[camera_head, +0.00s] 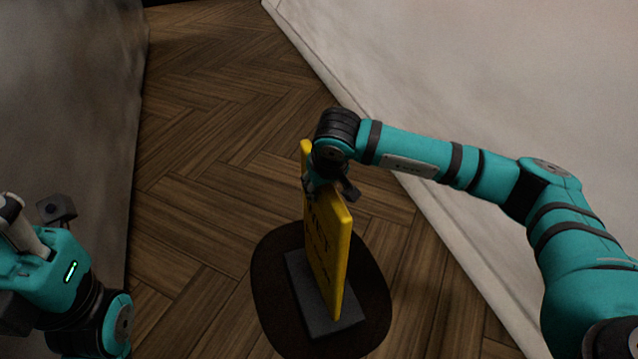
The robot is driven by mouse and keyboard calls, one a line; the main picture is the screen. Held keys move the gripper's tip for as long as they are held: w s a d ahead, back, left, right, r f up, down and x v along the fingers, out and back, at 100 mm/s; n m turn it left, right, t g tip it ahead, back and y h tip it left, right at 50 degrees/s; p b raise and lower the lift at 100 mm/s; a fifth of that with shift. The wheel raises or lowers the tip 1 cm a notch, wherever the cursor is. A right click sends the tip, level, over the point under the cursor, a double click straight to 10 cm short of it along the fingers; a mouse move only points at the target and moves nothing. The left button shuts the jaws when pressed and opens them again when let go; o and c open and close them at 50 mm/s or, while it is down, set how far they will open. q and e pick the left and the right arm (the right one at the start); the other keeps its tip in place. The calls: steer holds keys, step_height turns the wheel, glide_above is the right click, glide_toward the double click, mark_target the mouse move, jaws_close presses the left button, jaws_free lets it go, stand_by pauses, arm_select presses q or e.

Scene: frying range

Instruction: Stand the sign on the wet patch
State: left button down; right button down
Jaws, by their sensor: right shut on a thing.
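The yellow sign (328,246) is upright in the middle of the head view, with dark lettering on its face and a flat grey base (301,281). The dark, rounded wet patch (272,261) lies on the floor, and the base appears within its outline. I cannot tell whether the base touches the floor. My right gripper (329,190) is shut on the top of the sign and hides part of its upper edge. My left arm is at the lower left, away from the sign; a dark part of it shows, but the state of its fingers is not clear.
The floor is brown herringbone wood (205,150), clear around the patch and further back. A grey wall or panel (70,100) bounds it on the left. A pale wall (450,80) with a light skirting edge runs along the right, close to my right arm.

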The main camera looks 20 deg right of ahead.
steer(key=shift+w+f, duration=0.15)
steer(key=shift+f, duration=0.2)
steer(key=shift+f, duration=0.1)
steer(key=c, duration=1.1)
jaws_free()
steer(key=shift+f, duration=0.1)
